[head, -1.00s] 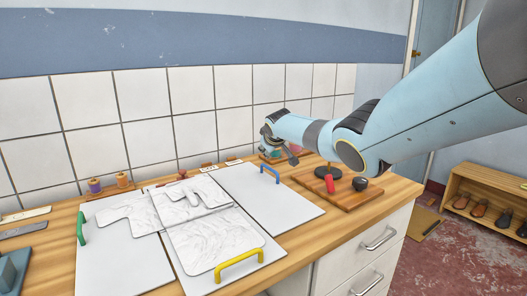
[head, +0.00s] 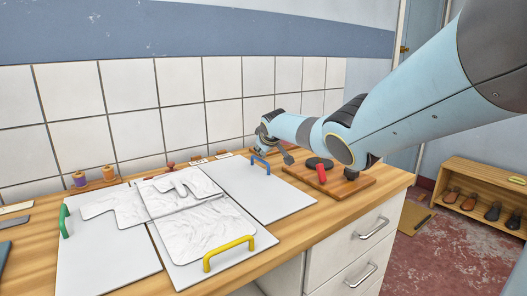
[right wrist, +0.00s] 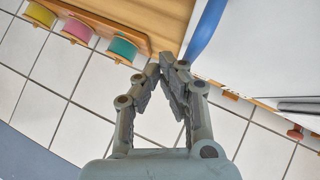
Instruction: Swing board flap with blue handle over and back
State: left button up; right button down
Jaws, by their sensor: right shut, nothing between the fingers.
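The board flap with the blue handle (head: 261,165) is the right white panel (head: 265,195), lying flat on the counter. The handle stands at its far edge. In the right wrist view the blue handle (right wrist: 206,30) shows large, just beyond the fingertips. My right gripper (head: 284,152) is just right of and behind the handle in the head view. Its fingers (right wrist: 166,62) are shut with nothing between them, and I cannot tell whether they touch the handle. My left gripper is not in view.
A left panel with a green handle (head: 65,221) and a front panel with a yellow handle (head: 229,253) carry a white garment (head: 200,225). Spools (right wrist: 77,28) stand near the tiled wall. A wooden board (head: 335,184) with a red-handled tool lies right.

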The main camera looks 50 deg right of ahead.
jog(key=shift+r, duration=0.1)
jog(key=s+r+p, duration=0.6)
jog(key=s+r, duration=0.1)
jog(key=r, duration=0.3)
jog(key=shift+s+r, duration=0.2)
jog(key=shift+r, duration=0.15)
jog(key=shift+f, duration=0.1)
